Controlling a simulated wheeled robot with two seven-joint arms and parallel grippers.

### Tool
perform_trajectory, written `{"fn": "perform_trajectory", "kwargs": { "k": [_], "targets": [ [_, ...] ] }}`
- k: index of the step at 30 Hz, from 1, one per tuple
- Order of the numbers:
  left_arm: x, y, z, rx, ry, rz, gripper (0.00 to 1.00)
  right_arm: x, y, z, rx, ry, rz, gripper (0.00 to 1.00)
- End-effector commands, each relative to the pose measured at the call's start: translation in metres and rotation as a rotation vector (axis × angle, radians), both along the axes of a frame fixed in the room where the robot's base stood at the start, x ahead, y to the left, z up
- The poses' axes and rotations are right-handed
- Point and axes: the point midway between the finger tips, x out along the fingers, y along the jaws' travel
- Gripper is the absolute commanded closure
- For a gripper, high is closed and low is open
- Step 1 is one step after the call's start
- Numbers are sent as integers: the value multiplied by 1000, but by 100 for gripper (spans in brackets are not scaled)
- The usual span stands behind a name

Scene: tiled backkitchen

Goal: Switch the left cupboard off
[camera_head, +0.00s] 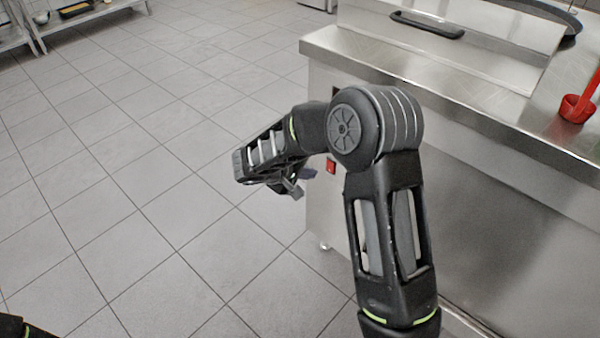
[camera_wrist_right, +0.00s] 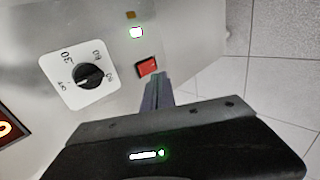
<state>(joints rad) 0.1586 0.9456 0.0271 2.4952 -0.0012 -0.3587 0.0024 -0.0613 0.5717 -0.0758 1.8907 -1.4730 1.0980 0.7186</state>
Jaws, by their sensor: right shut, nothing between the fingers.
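The steel cupboard (camera_head: 323,220) stands right of centre in the head view, with a small red switch (camera_head: 331,167) on its side panel. In the right wrist view the red switch (camera_wrist_right: 147,67) sits in a dark frame, near a lit lamp (camera_wrist_right: 136,32) and a black dial on a white plate (camera_wrist_right: 70,92). My right gripper (camera_head: 307,173) is shut and empty, its fingertips just left of the switch in the head view. In the wrist view the fingertips (camera_wrist_right: 157,80) point at the switch's lower edge; I cannot tell whether they touch. My left gripper is out of view.
The steel worktop (camera_head: 450,99) overhangs the panel above my right arm. A red holder (camera_head: 577,108) stands on it at the right edge. A red display (camera_wrist_right: 14,128) shows at the wrist view's left edge. The tiled floor (camera_head: 150,200) to the left is clear.

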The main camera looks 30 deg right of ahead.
Motion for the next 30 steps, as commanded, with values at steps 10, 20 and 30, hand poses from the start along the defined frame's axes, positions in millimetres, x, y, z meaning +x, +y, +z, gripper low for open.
{"fn": "perform_trajectory", "kwargs": {
  "k": [10, 20, 30],
  "targets": [
    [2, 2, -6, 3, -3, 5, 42, 14, -48, -13, 1, -1, -3, 100],
    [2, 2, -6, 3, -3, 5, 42, 17, -56, -11, 0, 0, 0, 100],
    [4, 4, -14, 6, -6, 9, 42, 20, -65, -8, 8, 3, 1, 100]
  ]
}}
